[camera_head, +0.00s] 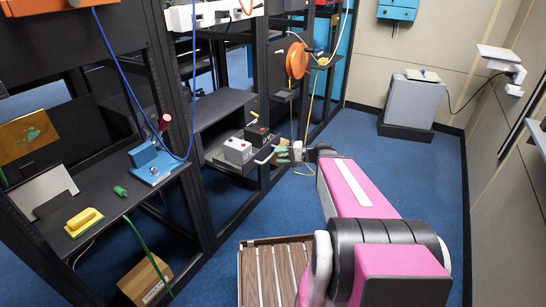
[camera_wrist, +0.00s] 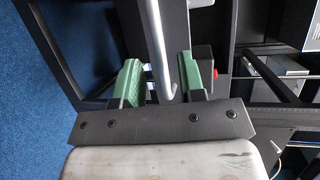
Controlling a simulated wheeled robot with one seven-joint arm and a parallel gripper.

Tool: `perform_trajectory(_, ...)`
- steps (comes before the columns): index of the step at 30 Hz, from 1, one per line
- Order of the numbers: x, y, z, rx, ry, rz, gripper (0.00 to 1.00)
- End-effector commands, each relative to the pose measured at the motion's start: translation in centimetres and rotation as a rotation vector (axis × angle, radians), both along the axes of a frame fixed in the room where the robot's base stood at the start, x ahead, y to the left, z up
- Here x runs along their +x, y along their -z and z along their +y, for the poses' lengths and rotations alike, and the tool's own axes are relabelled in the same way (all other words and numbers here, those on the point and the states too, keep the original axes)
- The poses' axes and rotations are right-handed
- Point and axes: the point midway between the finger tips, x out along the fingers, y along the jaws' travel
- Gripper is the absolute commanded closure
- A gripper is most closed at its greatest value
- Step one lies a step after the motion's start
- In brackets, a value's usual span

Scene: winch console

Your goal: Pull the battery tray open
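The battery tray (camera_head: 232,166) appears as a dark tray low in the black rack in the head view, with a pale bar handle (camera_head: 266,156) at its front. In the wrist view the silver handle (camera_wrist: 157,45) runs between the two green fingers. My gripper (camera_wrist: 160,80) is open, with a visible gap beside the bar, so it is not closed on it. In the head view my gripper (camera_head: 290,154) is just right of the handle. Whether a finger touches the handle is hard to tell.
A rack shelf (camera_head: 110,195) at left holds a blue clamp and a yellow-handled block. An orange reel (camera_head: 297,60) hangs above. Blue floor (camera_head: 420,170) is clear at right.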

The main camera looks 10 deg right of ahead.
Motion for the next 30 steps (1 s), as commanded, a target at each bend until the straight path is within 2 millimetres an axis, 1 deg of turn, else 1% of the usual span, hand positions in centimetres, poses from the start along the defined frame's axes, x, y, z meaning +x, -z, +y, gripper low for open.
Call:
perform_trajectory(1,-0.3,-0.2,-1.0,-0.001,0.004,0.000,0.63)
perform_trajectory(6,-1.0,-0.7,-3.5,0.000,0.002,0.000,0.63)
perform_trajectory(9,-1.2,-0.9,-4.7,0.000,0.003,0.000,0.63)
perform_trajectory(12,-1.5,-1.1,-5.5,-0.001,0.000,0.000,0.63)
perform_trajectory(15,-1.6,-1.2,-6.0,-0.001,0.001,0.000,0.63)
perform_trajectory(19,-1.7,-1.2,-6.2,-0.001,0.000,0.000,0.63)
perform_trajectory(27,-1.7,-1.2,-6.1,-0.004,-0.001,0.001,0.63)
perform_trajectory(30,-2.0,-0.8,-5.7,-0.035,-0.013,0.014,0.63)
